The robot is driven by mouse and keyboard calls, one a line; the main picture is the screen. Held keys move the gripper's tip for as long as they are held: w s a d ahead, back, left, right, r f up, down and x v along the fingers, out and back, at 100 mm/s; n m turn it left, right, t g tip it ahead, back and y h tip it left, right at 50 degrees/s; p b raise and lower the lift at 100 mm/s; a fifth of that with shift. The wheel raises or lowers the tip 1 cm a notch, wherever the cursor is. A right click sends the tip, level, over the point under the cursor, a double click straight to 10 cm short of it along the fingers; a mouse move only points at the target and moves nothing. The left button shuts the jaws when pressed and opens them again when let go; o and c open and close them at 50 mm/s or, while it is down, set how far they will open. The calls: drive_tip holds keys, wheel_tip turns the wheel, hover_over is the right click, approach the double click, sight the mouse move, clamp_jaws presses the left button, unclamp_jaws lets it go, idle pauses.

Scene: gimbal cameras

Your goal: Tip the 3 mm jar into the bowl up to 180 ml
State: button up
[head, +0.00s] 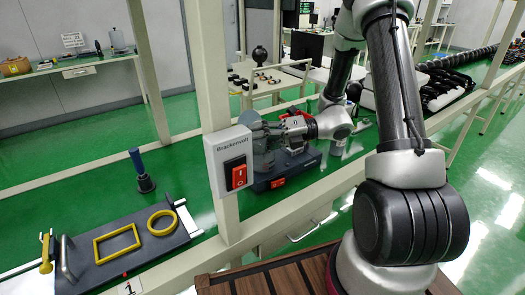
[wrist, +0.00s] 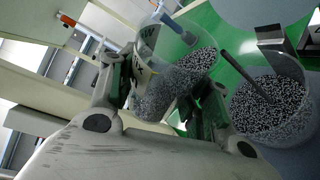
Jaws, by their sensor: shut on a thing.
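My gripper (wrist: 165,95) is shut on a clear jar (wrist: 150,42) in the wrist view. Grey granules (wrist: 178,85) lie in a slanting mass inside it, so the jar looks tilted. A clear round bowl (wrist: 303,85) stands right of the jar, with similar grey granules (wrist: 268,118) in it and a dark rod leaning across them. I cannot make out a falling stream or a volume mark. In the head view my gripper (head: 287,133) holds the jar (head: 261,136) above a dark device with a red part (head: 277,183); the bowl is hard to make out there.
A post with a switch box labelled Brackenvoll (head: 228,160) stands left of my gripper. A dark tray (head: 120,260) with a yellow rectangular frame (head: 117,244) and a yellow ring (head: 162,222) lies at lower left. A blue-handled tool (head: 141,172) stands behind it.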

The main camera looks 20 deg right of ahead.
drive_tip(key=shift+f+m+y+p, duration=0.35)
drive_tip(key=shift+m+y+p, duration=0.15)
drive_tip(key=shift+m, duration=0.5)
idle(3.1)
